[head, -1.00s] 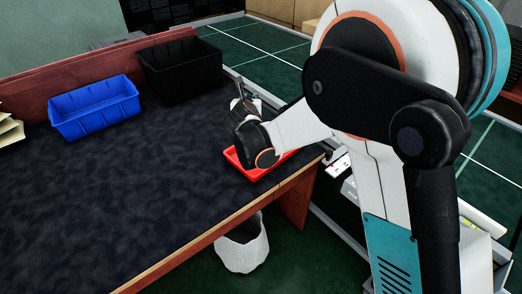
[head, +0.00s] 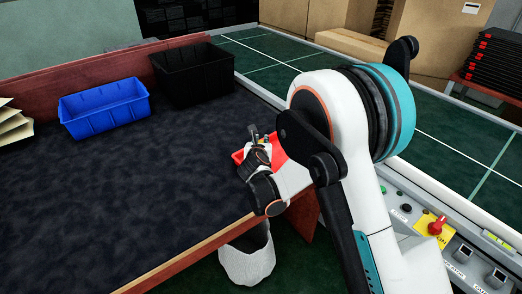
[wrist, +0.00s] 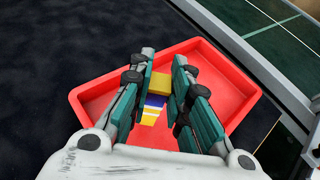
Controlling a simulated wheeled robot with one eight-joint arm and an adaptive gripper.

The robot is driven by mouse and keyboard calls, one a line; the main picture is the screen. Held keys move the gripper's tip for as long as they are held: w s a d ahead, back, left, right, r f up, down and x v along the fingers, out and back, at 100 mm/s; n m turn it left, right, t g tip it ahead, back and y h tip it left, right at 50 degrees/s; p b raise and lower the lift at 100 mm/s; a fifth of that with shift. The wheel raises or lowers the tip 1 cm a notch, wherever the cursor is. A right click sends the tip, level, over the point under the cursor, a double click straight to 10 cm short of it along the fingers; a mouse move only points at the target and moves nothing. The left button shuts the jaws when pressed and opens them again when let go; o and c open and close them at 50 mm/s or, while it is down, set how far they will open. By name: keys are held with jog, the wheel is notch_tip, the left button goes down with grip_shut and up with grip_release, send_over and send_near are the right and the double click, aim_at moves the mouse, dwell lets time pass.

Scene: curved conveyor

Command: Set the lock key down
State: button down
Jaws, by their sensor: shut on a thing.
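The lock key shows as a small yellow piece (wrist: 159,84) between my fingertips in the wrist view. A blue, white and yellow striped patch shows just below it; I cannot tell whether it belongs to the key. My gripper (wrist: 160,88) is shut on the yellow piece, above the red tray (wrist: 85,98). In the head view my gripper (head: 258,138) is at the desk's right end, over the red tray (head: 237,157), which the arm partly hides. I cannot tell whether the key touches the tray floor.
A blue bin (head: 104,108) and a black bin (head: 192,76) stand at the back of the dark desk (head: 130,190). A control panel with a red knob (head: 437,226) is at the right. A white bin (head: 248,257) stands below the desk's front edge. The desk middle is clear.

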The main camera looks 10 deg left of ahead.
jog(key=shift+f, duration=1.2)
jog(key=shift+f, duration=0.1)
jog(key=c, duration=1.5)
grip_release()
jog(key=shift+s+r, duration=0.2)
jog(key=p+v, duration=0.3)
jog(key=v, duration=0.8)
jog(key=shift+s+d+r, duration=0.1)
jog(key=shift+s, duration=0.15)
